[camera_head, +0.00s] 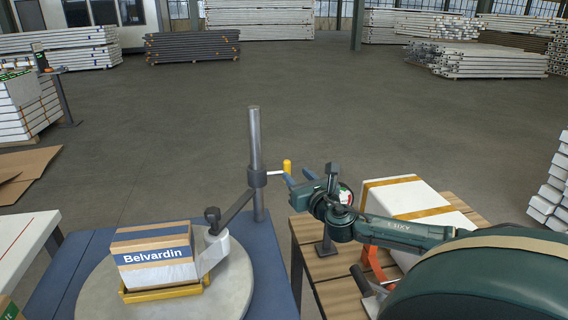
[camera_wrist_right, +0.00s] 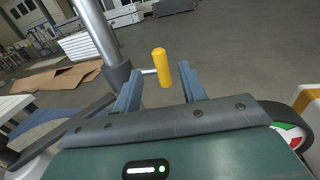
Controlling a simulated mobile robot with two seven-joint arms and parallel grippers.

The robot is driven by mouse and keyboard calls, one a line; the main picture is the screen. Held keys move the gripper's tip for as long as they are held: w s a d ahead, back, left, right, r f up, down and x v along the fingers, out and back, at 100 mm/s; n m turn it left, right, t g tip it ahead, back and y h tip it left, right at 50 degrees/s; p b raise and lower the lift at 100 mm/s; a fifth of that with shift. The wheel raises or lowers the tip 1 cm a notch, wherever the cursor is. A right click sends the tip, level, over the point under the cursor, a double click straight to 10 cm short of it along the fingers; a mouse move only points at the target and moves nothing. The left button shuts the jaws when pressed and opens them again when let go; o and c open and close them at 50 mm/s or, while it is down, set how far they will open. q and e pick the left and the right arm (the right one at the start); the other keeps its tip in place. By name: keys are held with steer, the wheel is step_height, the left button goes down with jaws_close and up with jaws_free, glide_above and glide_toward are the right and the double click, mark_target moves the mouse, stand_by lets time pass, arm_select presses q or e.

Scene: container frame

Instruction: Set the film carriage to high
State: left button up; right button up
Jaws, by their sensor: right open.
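The film carriage shows as a dark collar (camera_head: 257,179) around a grey upright post (camera_head: 255,135), roughly midway up its visible length. A dark arm runs from the collar down to the left, to a dark knob (camera_head: 212,214) and a pale bracket beside the box. A thin rod on the collar's right carries a yellow handle (camera_head: 287,166). My right gripper (camera_head: 289,180) is open at the handle. In the right wrist view the yellow handle (camera_wrist_right: 159,62) stands between the spread blue fingers; contact is not visible. My left gripper is not in view.
A Belvardin box (camera_head: 155,260) sits in a yellow-edged holder on a round turntable (camera_head: 225,290) over a blue base (camera_head: 280,275). A wooden table (camera_head: 335,296) with a white strapped box (camera_head: 410,195) stands at the right.

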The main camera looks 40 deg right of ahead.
mark_target(289, 166)
steer(key=x, duration=0.9)
steer(key=shift+a, duration=0.1)
steer(key=shift+c, duration=0.2)
jaws_close()
